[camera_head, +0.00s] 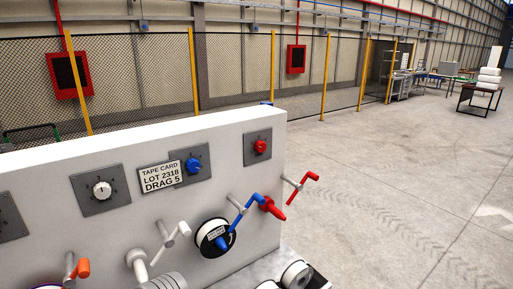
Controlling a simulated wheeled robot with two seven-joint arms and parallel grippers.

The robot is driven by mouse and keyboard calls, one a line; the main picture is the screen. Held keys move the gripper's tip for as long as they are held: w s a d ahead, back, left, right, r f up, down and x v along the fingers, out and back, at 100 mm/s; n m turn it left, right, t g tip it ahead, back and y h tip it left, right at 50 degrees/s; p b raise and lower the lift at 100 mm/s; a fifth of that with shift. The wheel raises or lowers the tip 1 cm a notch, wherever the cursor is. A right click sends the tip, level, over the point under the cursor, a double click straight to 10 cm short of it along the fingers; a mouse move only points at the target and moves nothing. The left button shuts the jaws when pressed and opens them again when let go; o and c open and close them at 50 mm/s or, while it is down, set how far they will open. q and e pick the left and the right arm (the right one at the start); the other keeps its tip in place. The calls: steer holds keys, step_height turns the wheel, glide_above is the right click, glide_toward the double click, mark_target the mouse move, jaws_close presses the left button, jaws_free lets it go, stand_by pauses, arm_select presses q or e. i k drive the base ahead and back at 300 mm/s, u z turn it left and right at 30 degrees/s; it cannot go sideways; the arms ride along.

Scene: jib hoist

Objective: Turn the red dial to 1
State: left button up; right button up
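The red dial (260,147) sits on a grey square plate (257,158) near the right end of a white upright panel (225,149). Small marks ring the dial, but its numbers and pointer direction are too small to read. Neither of my grippers shows in the head view, and nothing touches the dial.
A blue dial (193,165) and a white dial (102,190) sit left of the red one, with a tape card (161,178) between them. A red crank (303,187), a blue crank (243,208) and a spool (213,236) stick out below. Open floor lies right.

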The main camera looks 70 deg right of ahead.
mark_target(260, 146)
steer(key=z, duration=2.75)
steer(key=k, duration=0.6)
steer(key=z, duration=1.05)
steer(key=i, duration=1)
steer(key=u, duration=0.15)
